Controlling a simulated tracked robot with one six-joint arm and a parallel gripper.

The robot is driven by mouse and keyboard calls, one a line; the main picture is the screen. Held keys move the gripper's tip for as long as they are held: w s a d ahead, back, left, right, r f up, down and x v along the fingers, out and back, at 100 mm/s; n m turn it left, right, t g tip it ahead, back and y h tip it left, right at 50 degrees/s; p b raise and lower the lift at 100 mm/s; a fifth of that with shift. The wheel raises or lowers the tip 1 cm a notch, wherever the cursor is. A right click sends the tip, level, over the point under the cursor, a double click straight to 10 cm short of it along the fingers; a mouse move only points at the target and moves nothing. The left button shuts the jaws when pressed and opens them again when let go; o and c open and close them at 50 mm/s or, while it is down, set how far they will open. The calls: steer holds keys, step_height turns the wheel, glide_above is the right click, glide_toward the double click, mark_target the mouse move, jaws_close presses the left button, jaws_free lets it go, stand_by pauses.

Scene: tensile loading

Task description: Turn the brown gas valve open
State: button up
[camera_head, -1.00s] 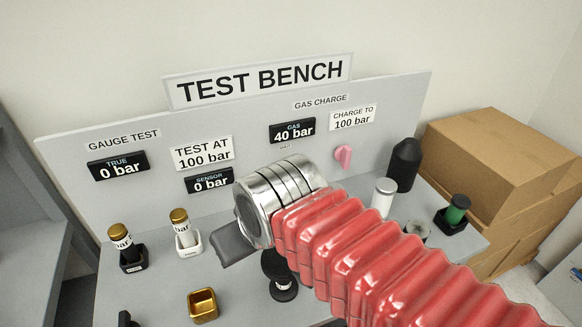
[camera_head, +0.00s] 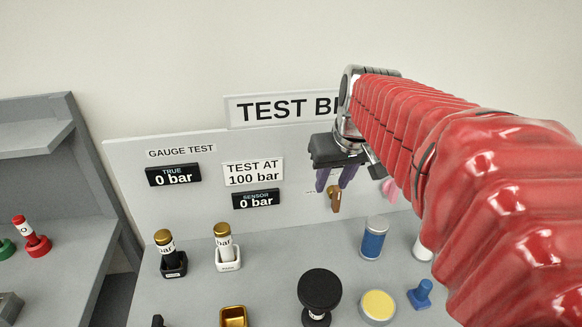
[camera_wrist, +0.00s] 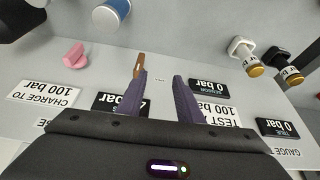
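The brown gas valve (camera_head: 334,199) is a small upright brown handle on the grey bench panel, right of the sensor display. It also shows in the wrist view (camera_wrist: 139,64), just past the tip of the left finger and partly overlapped by it. My gripper (camera_head: 335,182) is in front of the panel, its two purple fingers apart and nothing between them. In the wrist view the gap between the fingertips (camera_wrist: 162,77) lies to the right of the brown handle. I cannot tell whether the finger touches the handle.
A pink knob (camera_head: 389,189) is right of the valve, partly behind my arm. A blue cylinder (camera_head: 373,240), a black round knob (camera_head: 320,290), a yellow-topped disc (camera_head: 378,305) and two gauges in holders (camera_head: 228,255) stand on the bench below. My arm hides the panel's right side.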

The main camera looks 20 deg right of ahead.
glide_toward(338, 197)
step_height(338, 197, up, 2)
steer(key=shift+s+r, duration=0.15)
steer(key=shift+r, duration=0.05)
steer(key=x, duration=1.3)
steer(key=shift+d+f, duration=0.1)
steer(key=shift+f, duration=0.25)
steer(key=shift+c, duration=0.5)
jaws_close()
steer(key=shift+d, duration=0.1)
